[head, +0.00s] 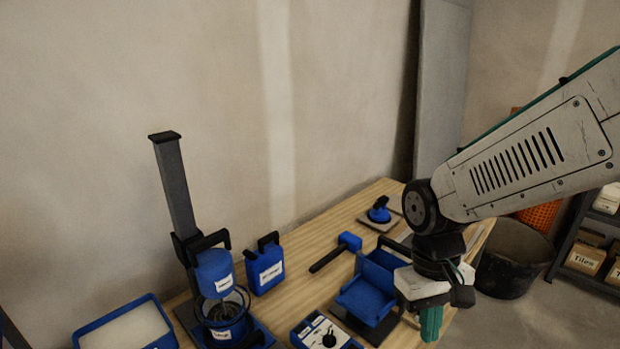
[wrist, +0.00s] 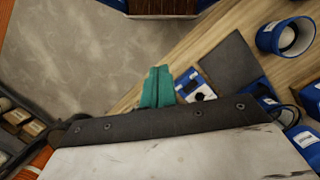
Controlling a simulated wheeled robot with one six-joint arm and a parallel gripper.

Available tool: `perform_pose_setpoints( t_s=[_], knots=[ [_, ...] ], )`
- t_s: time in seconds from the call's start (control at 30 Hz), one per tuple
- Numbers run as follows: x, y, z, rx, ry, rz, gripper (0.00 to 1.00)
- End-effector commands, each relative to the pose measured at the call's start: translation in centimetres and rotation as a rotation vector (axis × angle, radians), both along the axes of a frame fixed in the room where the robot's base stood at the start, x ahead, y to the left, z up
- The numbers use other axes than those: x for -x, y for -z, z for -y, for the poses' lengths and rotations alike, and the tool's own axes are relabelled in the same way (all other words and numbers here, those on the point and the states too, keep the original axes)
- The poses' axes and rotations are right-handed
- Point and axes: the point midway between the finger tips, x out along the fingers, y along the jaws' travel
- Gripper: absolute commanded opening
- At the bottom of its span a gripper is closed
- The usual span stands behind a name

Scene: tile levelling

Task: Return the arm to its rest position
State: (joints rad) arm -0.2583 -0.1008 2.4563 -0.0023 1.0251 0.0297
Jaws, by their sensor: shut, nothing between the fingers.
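My arm comes in from the right in the head view, bent at a dark joint with its end hanging down. My gripper (head: 431,323) has teal fingers and points down above the front right part of the wooden bench (head: 330,262). In the wrist view my gripper (wrist: 157,86) shows its two teal fingers side by side, touching, with nothing between them. It is shut and empty, and in the head view it hangs just in front of a blue holder (head: 366,296).
A blue canister (head: 266,268), mallet (head: 349,241), suction cup (head: 379,213) and tray (head: 125,327) stand on the bench. A black tub (head: 513,262) and shelf (head: 588,258) are right. Floor (head: 535,318) is clear.

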Motion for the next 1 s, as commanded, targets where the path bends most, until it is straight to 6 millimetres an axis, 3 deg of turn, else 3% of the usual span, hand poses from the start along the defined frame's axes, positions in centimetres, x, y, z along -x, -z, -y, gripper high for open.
perform_pose_setpoints(
  t_s=[0.1, 0.4, 0.67, 1.0],
  knots=[
    [2.3, -3.7, 2.1, -0.014, 0.042, 0.045, 0.0],
    [7.6, -9.7, 5.8, -0.037, 0.155, 0.208, 0.0],
    [8.9, -12.0, 7.1, -0.047, 0.218, 0.344, 0.0],
    [8.9, -12.1, 7.3, -0.046, 0.229, 0.352, 0.0]
  ],
)
